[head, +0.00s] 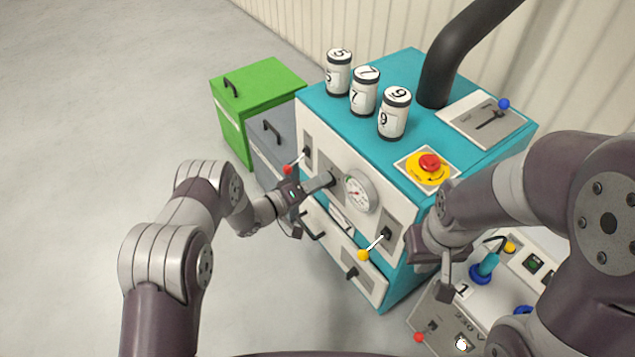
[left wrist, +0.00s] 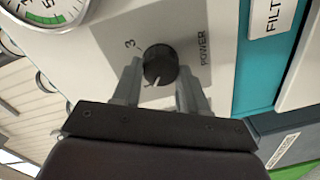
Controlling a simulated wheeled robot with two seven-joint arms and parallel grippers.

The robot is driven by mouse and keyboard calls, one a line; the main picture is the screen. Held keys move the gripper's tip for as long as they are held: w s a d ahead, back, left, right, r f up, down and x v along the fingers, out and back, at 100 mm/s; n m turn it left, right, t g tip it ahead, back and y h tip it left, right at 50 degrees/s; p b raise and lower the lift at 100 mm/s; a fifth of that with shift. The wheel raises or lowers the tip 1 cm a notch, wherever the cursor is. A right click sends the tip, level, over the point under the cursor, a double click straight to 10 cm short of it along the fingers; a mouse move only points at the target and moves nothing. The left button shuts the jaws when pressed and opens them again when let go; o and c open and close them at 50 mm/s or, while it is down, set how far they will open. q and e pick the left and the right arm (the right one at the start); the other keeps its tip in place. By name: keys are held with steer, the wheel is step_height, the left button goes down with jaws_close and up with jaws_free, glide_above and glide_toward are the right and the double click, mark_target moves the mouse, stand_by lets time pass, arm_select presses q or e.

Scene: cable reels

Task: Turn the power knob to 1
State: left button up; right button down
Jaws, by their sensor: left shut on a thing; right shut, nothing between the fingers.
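The power knob (left wrist: 161,62) is a black round knob on a light grey plate, seen in the left wrist view. The word POWER is printed beside it on the right, and a 3 is printed at its upper left. Its white pointer mark faces down toward my gripper; any number there is hidden. My left gripper (head: 321,182) has its fingers on both sides of the knob, shut on it. My right gripper (head: 447,288) is shut and empty, in front of the machine's right side, above a grey control panel.
The teal machine (head: 315,97) bears several controls: a round gauge (head: 360,191), a red-tipped lever (head: 288,169), a yellow-tipped lever (head: 364,255) and a red stop button (head: 430,162). Numbered cans stand on top. A green cabinet (head: 262,83) stands behind left. Floor at left is clear.

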arm_select(q)
steer(key=shift+s+f, duration=0.1)
stand_by(0.3)
steer(key=o, duration=1.1)
steer(key=shift+c, duration=0.2)
steer(key=p+v, duration=0.3)
steer(key=v, duration=0.9)
steer(key=shift+s+a+p, duration=0.2)
steer(key=shift+a+p, duration=0.1)
steer(key=shift+p, duration=0.05)
